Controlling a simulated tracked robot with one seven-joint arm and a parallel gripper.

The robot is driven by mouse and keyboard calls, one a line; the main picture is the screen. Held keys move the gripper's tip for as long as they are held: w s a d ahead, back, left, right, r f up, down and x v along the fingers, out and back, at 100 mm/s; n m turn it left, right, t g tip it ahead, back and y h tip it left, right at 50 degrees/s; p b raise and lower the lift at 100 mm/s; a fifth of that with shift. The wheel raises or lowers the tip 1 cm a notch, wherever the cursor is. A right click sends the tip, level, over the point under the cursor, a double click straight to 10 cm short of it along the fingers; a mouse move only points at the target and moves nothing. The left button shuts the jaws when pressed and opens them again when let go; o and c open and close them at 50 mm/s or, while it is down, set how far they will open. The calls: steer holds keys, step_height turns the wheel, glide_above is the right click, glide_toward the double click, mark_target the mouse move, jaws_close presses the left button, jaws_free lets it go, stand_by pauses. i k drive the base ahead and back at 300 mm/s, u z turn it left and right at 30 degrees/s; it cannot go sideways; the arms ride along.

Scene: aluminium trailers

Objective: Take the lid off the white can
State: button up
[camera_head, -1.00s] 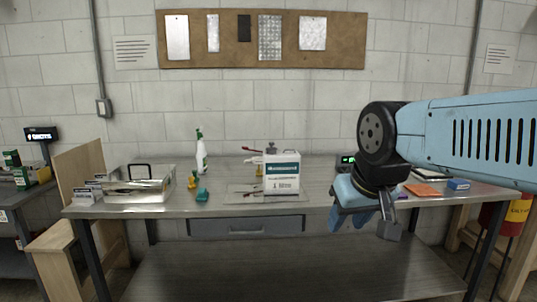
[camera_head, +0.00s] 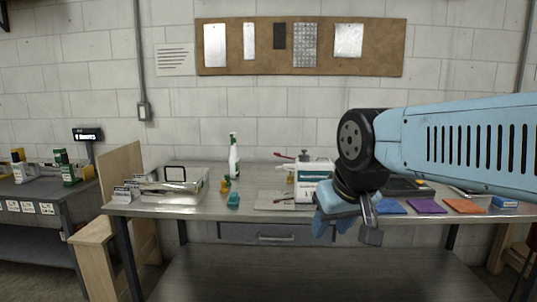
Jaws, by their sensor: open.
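The white can (camera_head: 306,190) is a box-shaped container with a green label band. It stands upright on a flat plate (camera_head: 270,201) on the metal workbench (camera_head: 180,210). Its right side is partly hidden behind my blue arm. The lid on its top is too small to make out clearly. My gripper (camera_head: 345,236) hangs in front of the bench's front edge, to the right of and below the can in the picture. Its jaws are open and apart from the can, and I see nothing between them.
Blue, purple and orange (camera_head: 464,206) sheets lie to the right. A drawer (camera_head: 270,234) is under the bench top.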

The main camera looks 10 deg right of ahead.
mark_target(304, 156)
steer(key=u, duration=0.05)
steer(key=i, duration=1.3)
steer(key=z, duration=0.65)
